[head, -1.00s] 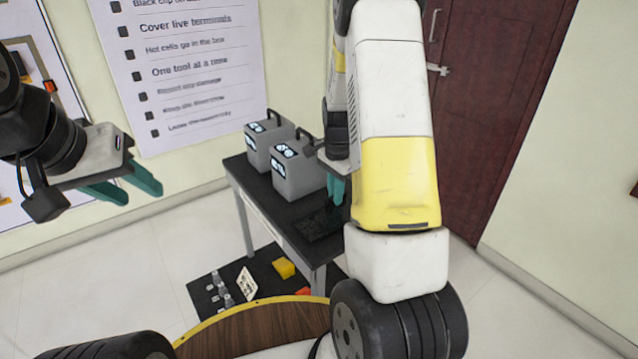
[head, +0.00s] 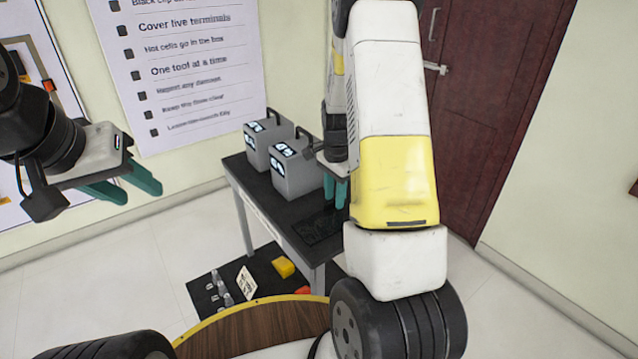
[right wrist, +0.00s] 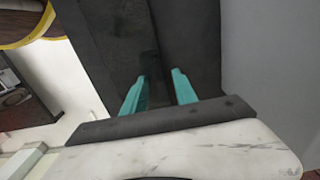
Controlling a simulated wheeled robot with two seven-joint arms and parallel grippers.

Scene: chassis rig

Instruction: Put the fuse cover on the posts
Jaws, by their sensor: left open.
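I cannot make out a fuse cover or its posts for certain. A flat dark meshed piece (head: 318,228) lies on the black table top (head: 262,205), below and beside my right gripper (head: 335,206). The right gripper hangs over the table with its two teal fingers apart. In the right wrist view the fingers (right wrist: 160,82) have nothing between them but dark surface behind. My left gripper (head: 142,193) is open and empty, in the air at the left, away from the table. My right arm hides the table's right end.
Two grey boxes with handles (head: 263,140) (head: 294,172) stand on the table, beside the right gripper. Below on a dark mat (head: 262,262) are a yellow block (head: 284,267), a white card (head: 247,283) and small grey parts (head: 221,288). Floor at left is clear.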

